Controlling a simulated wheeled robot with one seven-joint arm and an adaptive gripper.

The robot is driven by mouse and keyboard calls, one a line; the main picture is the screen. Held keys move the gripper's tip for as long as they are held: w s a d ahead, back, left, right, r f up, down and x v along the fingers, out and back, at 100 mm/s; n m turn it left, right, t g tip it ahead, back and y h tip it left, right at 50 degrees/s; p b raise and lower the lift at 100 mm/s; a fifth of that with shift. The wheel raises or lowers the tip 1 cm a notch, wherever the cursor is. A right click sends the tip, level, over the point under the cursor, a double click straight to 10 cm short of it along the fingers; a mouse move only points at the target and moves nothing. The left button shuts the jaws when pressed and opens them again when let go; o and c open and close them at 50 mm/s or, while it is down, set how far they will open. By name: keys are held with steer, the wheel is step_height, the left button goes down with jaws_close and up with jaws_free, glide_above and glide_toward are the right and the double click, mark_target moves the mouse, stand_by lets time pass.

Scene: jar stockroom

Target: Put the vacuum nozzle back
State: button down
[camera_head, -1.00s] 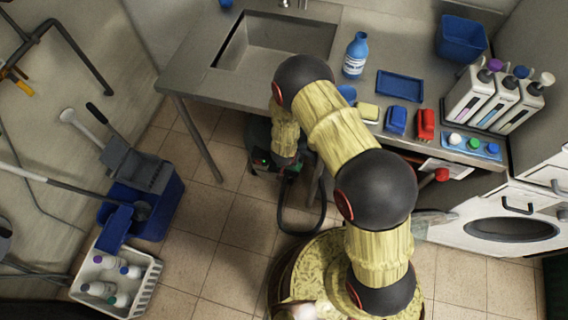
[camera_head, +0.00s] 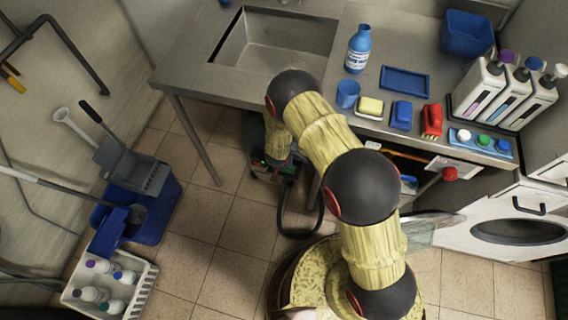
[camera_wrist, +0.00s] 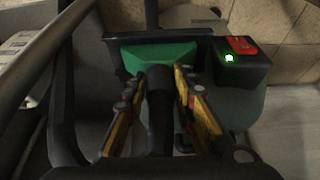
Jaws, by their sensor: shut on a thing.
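The vacuum (camera_head: 262,170) stands on the floor under the counter, partly hidden by my arm in the head view. In the wrist view its green part (camera_wrist: 158,56) is just ahead, with a black box carrying a red switch and a lit green lamp (camera_wrist: 229,58) at right. My gripper (camera_wrist: 156,80) is shut on the black vacuum nozzle (camera_wrist: 158,105), held between its yellow fingers in front of the green part. I cannot tell whether the nozzle touches the vacuum. The gripper itself is hidden in the head view. A black hose (camera_head: 300,234) loops down to the floor.
A counter with a sink (camera_head: 275,42) is above the vacuum, with a table leg (camera_head: 195,140) to its left. A blue mop bucket (camera_head: 150,215) and a white bottle crate (camera_head: 135,290) stand at left. Tiled floor (camera_head: 225,230) between is clear.

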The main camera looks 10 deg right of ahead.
steer(key=shift+f, duration=0.15)
steer(key=c, duration=1.6)
jaws_free()
steer(key=shift+o, duration=0.6)
steer(key=p+v, duration=0.6)
steer(key=v, duration=0.6)
